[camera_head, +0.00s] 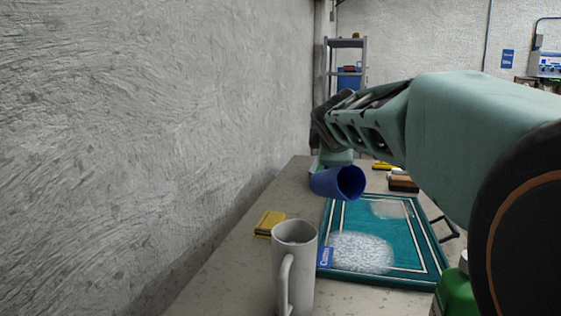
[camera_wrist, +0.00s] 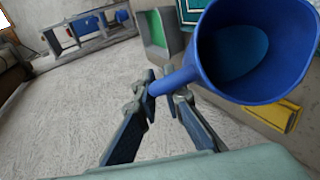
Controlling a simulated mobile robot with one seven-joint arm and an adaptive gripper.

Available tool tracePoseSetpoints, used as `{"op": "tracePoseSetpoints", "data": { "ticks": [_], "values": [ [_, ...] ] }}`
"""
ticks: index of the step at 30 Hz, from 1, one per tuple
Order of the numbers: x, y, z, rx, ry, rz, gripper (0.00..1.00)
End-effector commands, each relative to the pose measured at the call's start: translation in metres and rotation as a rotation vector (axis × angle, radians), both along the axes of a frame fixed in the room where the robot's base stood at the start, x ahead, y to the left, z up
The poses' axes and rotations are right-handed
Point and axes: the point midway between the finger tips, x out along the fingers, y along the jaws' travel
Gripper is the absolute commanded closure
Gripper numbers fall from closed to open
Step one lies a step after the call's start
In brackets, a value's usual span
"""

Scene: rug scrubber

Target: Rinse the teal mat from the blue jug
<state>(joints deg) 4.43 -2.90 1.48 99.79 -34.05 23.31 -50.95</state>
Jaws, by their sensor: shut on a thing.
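No water stream shows.
A white mug-like jug (camera_head: 294,262) stands at the table's front. A yellow sponge (camera_head: 269,223) lies left of the mat. A brown brush (camera_head: 403,184) lies behind it, and a green object (camera_head: 455,293) is at front right. A wall (camera_head: 150,150) bounds the left side.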

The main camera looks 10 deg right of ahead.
Motion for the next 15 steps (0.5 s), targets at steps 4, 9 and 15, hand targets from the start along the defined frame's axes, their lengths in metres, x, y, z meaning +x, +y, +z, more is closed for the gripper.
{"op": "tracePoseSetpoints", "data": {
  "ticks": [4, 9, 15],
  "values": [
    [0.0001, -0.0002, 0.0022, 0.000, -0.003, 0.000, 1.00],
    [0.0001, -0.0002, 0.0019, 0.000, -0.002, 0.000, 1.00],
    [-0.0016, -0.0005, -0.0045, 0.003, -0.025, -0.001, 1.00]
  ]
}}
